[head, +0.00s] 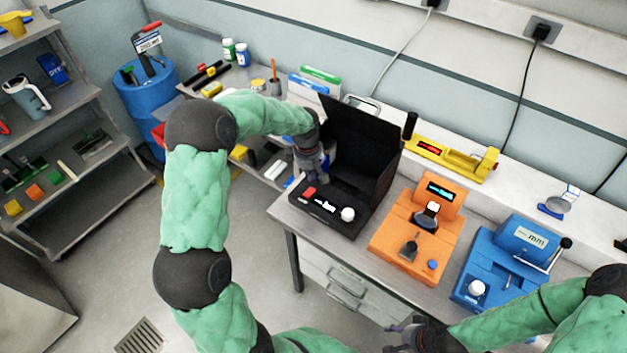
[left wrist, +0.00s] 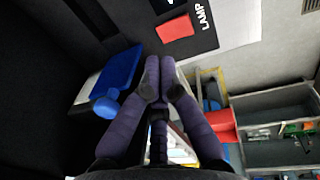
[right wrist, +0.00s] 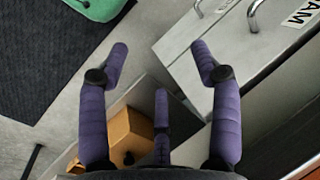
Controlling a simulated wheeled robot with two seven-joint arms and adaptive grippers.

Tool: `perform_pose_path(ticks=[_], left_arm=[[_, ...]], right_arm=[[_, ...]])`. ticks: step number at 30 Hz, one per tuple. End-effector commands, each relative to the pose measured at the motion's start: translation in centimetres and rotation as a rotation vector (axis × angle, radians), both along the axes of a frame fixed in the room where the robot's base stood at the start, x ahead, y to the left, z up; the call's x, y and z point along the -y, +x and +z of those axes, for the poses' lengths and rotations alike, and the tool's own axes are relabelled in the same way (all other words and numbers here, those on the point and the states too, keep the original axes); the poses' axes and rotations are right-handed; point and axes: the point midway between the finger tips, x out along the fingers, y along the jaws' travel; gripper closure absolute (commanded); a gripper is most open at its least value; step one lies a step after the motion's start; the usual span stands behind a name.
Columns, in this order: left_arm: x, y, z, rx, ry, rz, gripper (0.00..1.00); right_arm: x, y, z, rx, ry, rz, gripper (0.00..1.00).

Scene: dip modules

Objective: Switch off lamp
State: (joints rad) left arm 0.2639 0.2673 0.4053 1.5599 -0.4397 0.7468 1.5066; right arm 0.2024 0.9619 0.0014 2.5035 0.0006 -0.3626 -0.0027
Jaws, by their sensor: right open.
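The lamp unit is a black open box on the bench; its base panel (head: 352,198) carries a red switch (head: 308,192), a white label (head: 325,206) and a white knob (head: 347,214). In the left wrist view the red switch (left wrist: 175,28) lies next to the printed word LAMP (left wrist: 204,16). My left gripper (head: 318,174) is just above the panel's left edge, behind the red switch. Its fingertips (left wrist: 158,82) are together with nothing visible between them, apart from the switch. My right gripper (head: 400,338) is open and empty by the bench front; its fingers (right wrist: 162,58) are spread wide.
An orange device (head: 390,240) and a blue device (head: 490,262) stand right of the box. A yellow device (head: 450,160) lies behind them. A blue barrel (head: 150,100) and a grey shelf (head: 85,175) stand left. Drawers with handles (head: 345,285) are under the bench.

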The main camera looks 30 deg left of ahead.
Motion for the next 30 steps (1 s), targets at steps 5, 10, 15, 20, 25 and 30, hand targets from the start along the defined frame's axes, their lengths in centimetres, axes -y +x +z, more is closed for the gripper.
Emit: perform_pose_path(ticks=[5,10,15,20,25,30], left_arm=[[0.1,0.6,3.9,0.005,0.0,-0.001,1.0],[0.2,0.9,6.6,0.004,0.0,-0.001,1.0],[0.2,1.1,8.1,0.001,-0.001,-0.002,1.0],[0.2,1.1,8.5,0.0,-0.001,-0.001,1.0],[0.2,1.1,8.5,0.0,-0.001,-0.001,1.0],[0.2,1.1,8.5,0.0,-0.001,-0.001,1.0]], right_arm=[[0.0,-0.1,0.2,-0.003,0.001,0.001,0.36],[-0.1,-0.1,0.5,-0.003,0.001,0.001,0.36],[0.0,-0.1,0.7,-0.003,0.001,0.001,0.36],[0.0,-0.1,0.7,-0.003,0.001,0.001,0.36],[0.0,-0.1,0.7,-0.003,0.001,0.001,0.36],[0.0,-0.1,0.7,-0.003,0.001,0.001,0.36]])
